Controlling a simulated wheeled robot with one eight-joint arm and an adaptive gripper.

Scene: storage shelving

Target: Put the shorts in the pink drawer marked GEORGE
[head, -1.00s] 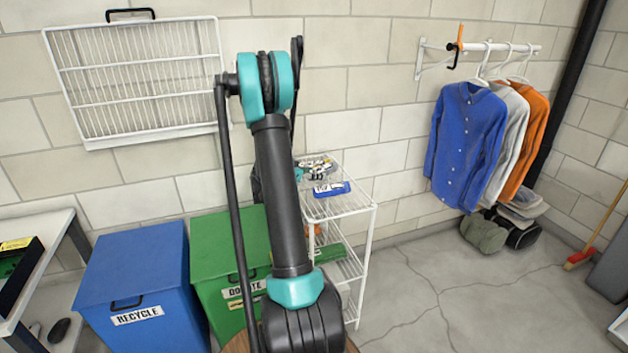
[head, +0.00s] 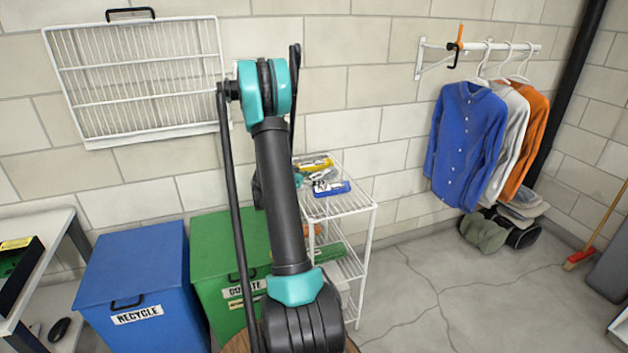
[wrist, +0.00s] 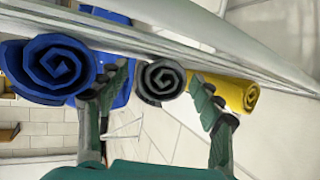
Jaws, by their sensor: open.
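In the wrist view, three rolled cloths lie side by side: a blue roll (wrist: 60,68), a dark grey roll (wrist: 160,80) and a yellow roll (wrist: 225,94). I cannot tell from the rolled ends which one is the shorts. My gripper (wrist: 157,76) is open, with its two fingers on either side of the grey roll's end. I cannot tell whether they touch it. In the head view, the yellow roll (head: 314,163) and blue roll (head: 332,188) lie on the rack top, and my arm hides most of the gripper. No pink drawer shows.
The white wire rack (head: 352,204) stands against the block wall. A green DONATE bin (head: 222,238) and a blue RECYCLE bin (head: 135,270) stand to its left. Shirts (head: 466,140) hang at the right.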

